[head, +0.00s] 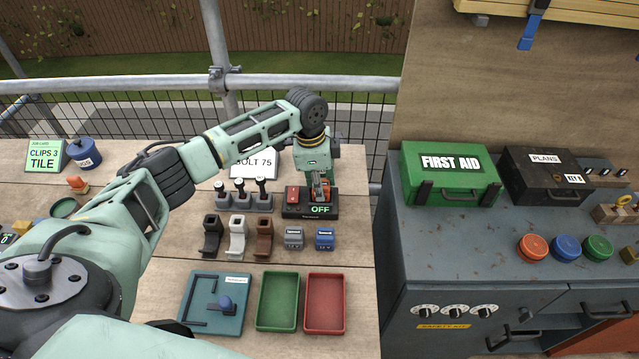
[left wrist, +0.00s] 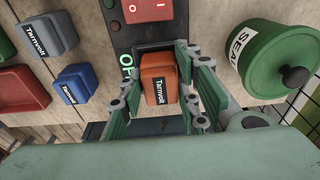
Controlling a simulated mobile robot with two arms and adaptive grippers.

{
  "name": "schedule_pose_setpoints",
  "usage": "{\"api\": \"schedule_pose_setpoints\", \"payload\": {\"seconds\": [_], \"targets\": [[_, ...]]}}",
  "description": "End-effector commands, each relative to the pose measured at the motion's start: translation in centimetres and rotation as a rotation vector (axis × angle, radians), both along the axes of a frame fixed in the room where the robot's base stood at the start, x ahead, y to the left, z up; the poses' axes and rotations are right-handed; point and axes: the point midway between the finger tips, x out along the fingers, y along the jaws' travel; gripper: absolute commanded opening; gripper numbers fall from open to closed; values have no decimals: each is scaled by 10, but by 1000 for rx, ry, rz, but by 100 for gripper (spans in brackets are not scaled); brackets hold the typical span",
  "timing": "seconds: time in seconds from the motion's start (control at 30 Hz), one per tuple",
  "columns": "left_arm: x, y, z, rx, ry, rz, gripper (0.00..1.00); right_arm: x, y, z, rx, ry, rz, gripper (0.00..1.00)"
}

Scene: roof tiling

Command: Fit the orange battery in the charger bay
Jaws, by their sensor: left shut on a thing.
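The orange battery (left wrist: 158,84), labelled Tamvolt, is between the green fingers of my left gripper (left wrist: 172,72) in the left wrist view. The gripper is shut on it. In the head view my left gripper (head: 321,188) points down over the charger (head: 291,211), a dark box with a red switch and a display reading OFF. The left wrist view shows the charger's dark body (left wrist: 122,42) right behind the battery. The battery is at the bay, but the fingers and the battery hide how deep it sits. My right gripper is not in view.
A grey battery (head: 294,238) and a blue battery (head: 325,239) stand in front of the charger. Green (head: 277,328) and red (head: 325,329) trays lie nearer. A green SEAL pot (left wrist: 262,58) is close beside the gripper. Levers (head: 240,203) stand left of the charger.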

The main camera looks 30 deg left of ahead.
Motion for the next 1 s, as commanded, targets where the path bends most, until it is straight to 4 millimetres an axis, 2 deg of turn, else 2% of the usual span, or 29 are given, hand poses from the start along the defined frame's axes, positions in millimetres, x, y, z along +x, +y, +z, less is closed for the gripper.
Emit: {"api": "schedule_pose_setpoints", "payload": {"seconds": [0.23, 0.27, 0.5, 0.8, 1.0], "targets": [[0, 0, 0, 0, -1, 0, 0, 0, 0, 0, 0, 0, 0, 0], [0, 0, 0, 0, -1, 0, 33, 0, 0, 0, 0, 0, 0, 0], [0, 0, 0, 0, -1, 0, 53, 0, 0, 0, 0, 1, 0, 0], [0, 0, 0, 1, 0, 0, 53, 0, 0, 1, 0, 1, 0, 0], [0, 0, 11, 0, 1, 0, 53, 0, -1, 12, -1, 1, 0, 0]]}}
